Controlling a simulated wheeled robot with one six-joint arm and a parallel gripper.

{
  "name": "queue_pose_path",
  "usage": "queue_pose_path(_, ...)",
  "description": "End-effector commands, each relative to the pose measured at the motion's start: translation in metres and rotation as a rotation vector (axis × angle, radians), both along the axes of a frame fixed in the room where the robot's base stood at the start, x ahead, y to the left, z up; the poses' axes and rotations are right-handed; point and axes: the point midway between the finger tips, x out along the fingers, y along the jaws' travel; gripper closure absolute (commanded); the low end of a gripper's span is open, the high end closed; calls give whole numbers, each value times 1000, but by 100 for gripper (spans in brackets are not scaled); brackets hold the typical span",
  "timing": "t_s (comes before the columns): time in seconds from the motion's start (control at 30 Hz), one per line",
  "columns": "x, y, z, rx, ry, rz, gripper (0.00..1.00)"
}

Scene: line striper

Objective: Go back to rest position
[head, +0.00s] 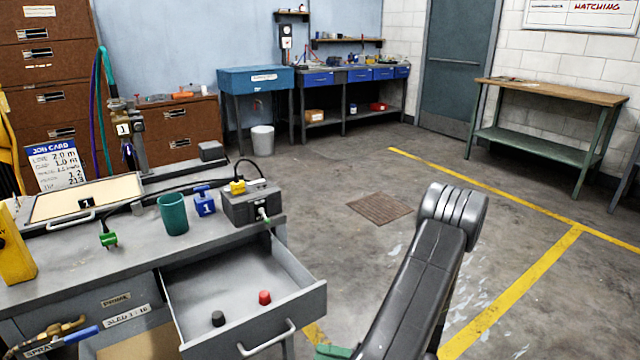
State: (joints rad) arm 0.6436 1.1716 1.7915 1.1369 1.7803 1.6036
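In the head view my dark grey arm rises from the bottom edge, right of centre, and ends at the top in a rounded, ribbed joint. The fingers of my gripper do not show, so I cannot see whether it holds anything. A small green piece (333,352) shows at the bottom edge beside my arm; I cannot tell what it belongs to.
Left of my arm, an open drawer (225,284) juts from the grey bench (130,245), holding a red knob (264,297) and a dark knob (218,318). A green cup (172,214) and grey box (252,203) stand on top.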

Motion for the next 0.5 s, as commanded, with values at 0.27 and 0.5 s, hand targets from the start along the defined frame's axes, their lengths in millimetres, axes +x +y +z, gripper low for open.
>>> queue_pose_path(0.27, 7, 45, 6, 0, 2, 4, 68)
queue_pose_path(0.5, 14, 83, 11, 0, -1, 4, 68)
